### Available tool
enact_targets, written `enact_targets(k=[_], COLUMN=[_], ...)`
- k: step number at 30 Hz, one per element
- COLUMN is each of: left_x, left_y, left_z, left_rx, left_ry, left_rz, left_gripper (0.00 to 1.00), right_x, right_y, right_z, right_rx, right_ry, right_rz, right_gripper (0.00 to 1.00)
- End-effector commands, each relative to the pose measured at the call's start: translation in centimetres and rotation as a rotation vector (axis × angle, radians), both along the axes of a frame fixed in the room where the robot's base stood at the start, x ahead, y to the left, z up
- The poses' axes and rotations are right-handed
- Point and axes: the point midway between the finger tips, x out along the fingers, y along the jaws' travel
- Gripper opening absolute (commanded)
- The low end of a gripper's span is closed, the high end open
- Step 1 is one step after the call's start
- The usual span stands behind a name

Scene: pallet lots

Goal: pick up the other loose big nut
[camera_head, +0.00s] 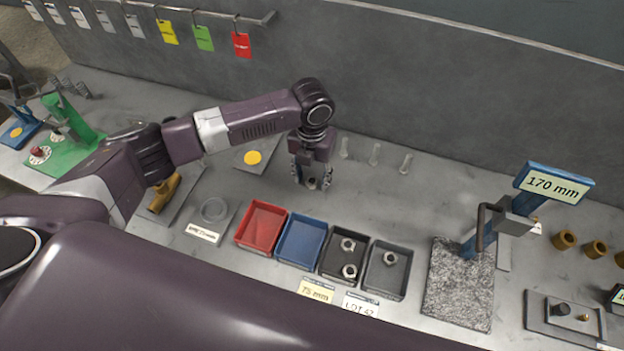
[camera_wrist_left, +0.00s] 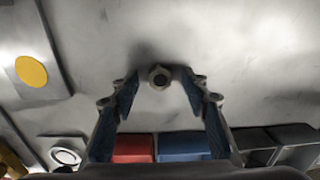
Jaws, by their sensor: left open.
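A loose big nut (camera_head: 311,183) lies on the grey bench behind the blue tray, partly covered by my left gripper in the head view. In the left wrist view the nut (camera_wrist_left: 160,76) lies ahead of and between the fingertips, its hole facing up. My left gripper (camera_head: 312,178) points down over it, open and empty; its two fingers (camera_wrist_left: 158,82) stand apart on either side of the nut. Two more nuts (camera_head: 348,257) sit in the black tray, and one nut (camera_head: 390,258) sits in the grey tray. My right gripper is not seen.
A red tray (camera_head: 262,227), blue tray (camera_head: 300,240), black tray (camera_head: 330,272) and grey tray (camera_head: 378,283) stand in a row in front.

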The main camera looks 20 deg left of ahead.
Motion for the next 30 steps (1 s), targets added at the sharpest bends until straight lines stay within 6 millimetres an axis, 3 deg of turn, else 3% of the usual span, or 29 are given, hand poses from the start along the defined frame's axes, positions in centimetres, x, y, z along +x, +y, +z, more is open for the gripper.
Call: enact_targets(k=[6,17,30], left_x=[0.0,0.0,0.1], left_y=[0.0,0.0,-0.1], left_z=[-0.1,0.0,1.0], left_rx=[0.000,0.000,-0.002], left_ry=[-0.001,-0.001,-0.003], left_rz=[0.000,0.000,0.000], left_gripper=[0.40,0.00,0.00], right_x=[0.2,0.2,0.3], right_y=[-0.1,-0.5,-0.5], right_z=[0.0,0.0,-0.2], right_rx=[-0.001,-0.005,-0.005], right_ry=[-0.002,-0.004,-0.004], right_rz=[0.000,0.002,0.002], right_gripper=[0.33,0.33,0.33])
